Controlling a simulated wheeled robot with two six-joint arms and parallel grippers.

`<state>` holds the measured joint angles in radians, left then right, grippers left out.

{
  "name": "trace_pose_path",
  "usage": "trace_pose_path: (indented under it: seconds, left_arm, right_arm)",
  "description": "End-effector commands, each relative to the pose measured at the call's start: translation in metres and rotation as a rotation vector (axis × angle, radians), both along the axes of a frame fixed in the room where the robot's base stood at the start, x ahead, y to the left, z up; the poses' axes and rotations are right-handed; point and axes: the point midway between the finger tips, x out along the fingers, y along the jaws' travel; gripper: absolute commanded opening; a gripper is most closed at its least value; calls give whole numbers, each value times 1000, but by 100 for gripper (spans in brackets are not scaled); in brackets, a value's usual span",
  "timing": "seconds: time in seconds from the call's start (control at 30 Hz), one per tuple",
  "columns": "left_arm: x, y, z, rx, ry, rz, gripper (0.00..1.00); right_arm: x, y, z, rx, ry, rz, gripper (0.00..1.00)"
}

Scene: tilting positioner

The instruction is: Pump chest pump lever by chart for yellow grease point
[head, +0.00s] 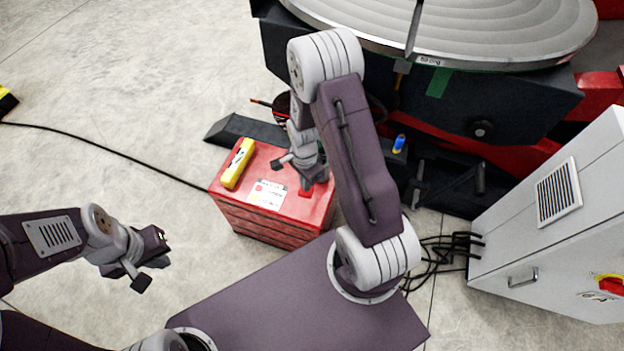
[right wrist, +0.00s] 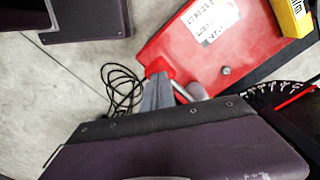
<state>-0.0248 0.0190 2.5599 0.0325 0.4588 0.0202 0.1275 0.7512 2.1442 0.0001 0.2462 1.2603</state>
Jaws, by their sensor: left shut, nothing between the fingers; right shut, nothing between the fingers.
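A red chest (head: 235,215) stands on the floor near the middle of the head view. A white chart card (head: 267,194) with a red and a yellow dot lies on its lid; the card also shows in the right wrist view (right wrist: 212,18), its text too small to read. My right gripper (head: 314,180) is shut and empty over the lid's right side. In the right wrist view its fingertips (right wrist: 158,80) are close to a red grip (right wrist: 160,66), apparently the pump lever's; contact is unclear. My left gripper (head: 162,260) is shut and empty, above the floor at left.
A yellow box-like device (head: 238,163) lies on the chest lid. A large round positioner table (head: 470,25) stands behind, with a blue-and-yellow item (head: 399,143) near its base. A grey cabinet (head: 550,220) with cables stands at right. The floor at left is mostly clear, with one black cable.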

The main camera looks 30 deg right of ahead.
Motion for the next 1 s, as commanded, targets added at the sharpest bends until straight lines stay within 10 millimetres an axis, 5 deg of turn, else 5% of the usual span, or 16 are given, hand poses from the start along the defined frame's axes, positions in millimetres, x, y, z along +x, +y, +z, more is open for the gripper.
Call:
trace_pose_path:
  seconds: [1.0]
  left_arm:
    - [0, 0, -46, 0, 0, 0, 0]
  right_arm:
    - [1, 0, -65, -1, -2, -1, 0]
